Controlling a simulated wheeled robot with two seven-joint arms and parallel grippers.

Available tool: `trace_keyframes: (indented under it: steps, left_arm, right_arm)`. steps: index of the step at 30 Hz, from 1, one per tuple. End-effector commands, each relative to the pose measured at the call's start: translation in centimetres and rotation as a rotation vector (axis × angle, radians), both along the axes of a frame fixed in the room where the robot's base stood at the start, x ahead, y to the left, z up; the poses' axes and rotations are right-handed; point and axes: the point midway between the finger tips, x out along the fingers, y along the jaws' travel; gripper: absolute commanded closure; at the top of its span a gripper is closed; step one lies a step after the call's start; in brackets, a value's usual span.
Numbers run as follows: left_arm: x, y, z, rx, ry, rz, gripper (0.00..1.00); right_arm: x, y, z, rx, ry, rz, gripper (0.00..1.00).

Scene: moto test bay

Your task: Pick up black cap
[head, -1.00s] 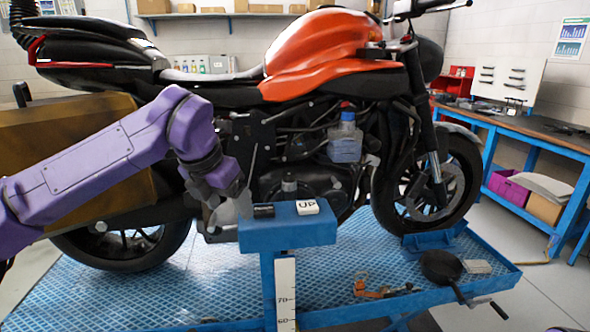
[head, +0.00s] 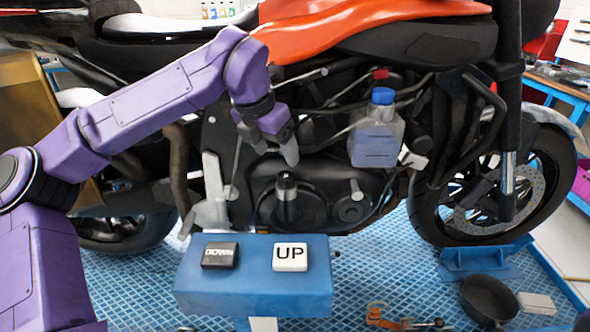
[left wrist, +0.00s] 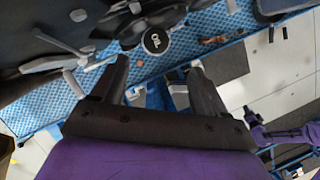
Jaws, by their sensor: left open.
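The black cap (head: 287,185) stands upright on the engine side, a short dark cylinder with a lighter band. In the left wrist view its round top (left wrist: 156,40) shows white lettering that seems to read OIL. My left gripper (head: 274,156) is open and empty, just above the cap and apart from it. In the left wrist view the cap lies beyond and between the open left fingertips (left wrist: 157,66). A purple arm part of mine shows at the right there, its gripper too small to read.
A blue control box (head: 253,300) with a black DOWN button (head: 220,256) and a white UP button (head: 291,257) stands in front below. A blue-capped bottle (head: 376,135) sits right of my gripper. A black pan (head: 489,298) lies on the blue platform.

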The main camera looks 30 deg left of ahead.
Motion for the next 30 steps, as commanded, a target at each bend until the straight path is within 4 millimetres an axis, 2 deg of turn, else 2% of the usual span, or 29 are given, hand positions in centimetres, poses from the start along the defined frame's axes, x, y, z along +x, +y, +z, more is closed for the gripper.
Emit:
trace_keyframes:
  steps: [3,11,15,18,24,25,26,30]
  left_arm:
    - [0.9,0.0,-2.2,0.000,0.005,0.000,0.26]
    - [2.5,0.0,-5.2,-0.001,0.006,-0.001,0.26]
    - [3.6,0.3,-7.5,0.000,0.005,0.000,0.26]
    - [4.0,0.2,-8.5,-0.001,0.002,0.000,0.26]
    - [4.1,0.2,-8.7,0.000,-0.001,-0.001,0.26]
    - [4.1,0.2,-8.7,0.000,-0.001,-0.001,0.30]
    - [4.1,0.2,-8.7,0.000,-0.001,0.000,0.39]
    - [4.1,0.2,-8.7,-0.001,-0.001,0.000,0.85]
  right_arm:
    - [-0.1,0.0,0.4,0.000,0.002,0.000,0.57]
    - [0.0,0.0,1.4,0.001,0.001,0.000,0.57]
    - [0.0,0.0,2.2,0.001,0.001,0.000,0.57]
    - [0.0,0.0,2.2,0.001,0.001,0.000,0.57]
    - [0.0,0.0,2.2,0.001,0.001,0.000,0.57]
    - [0.0,0.0,2.2,0.001,0.001,0.000,0.57]
    - [0.0,0.0,2.1,0.001,0.001,0.000,0.57]
    - [0.0,0.0,2.1,0.001,0.001,0.000,0.57]
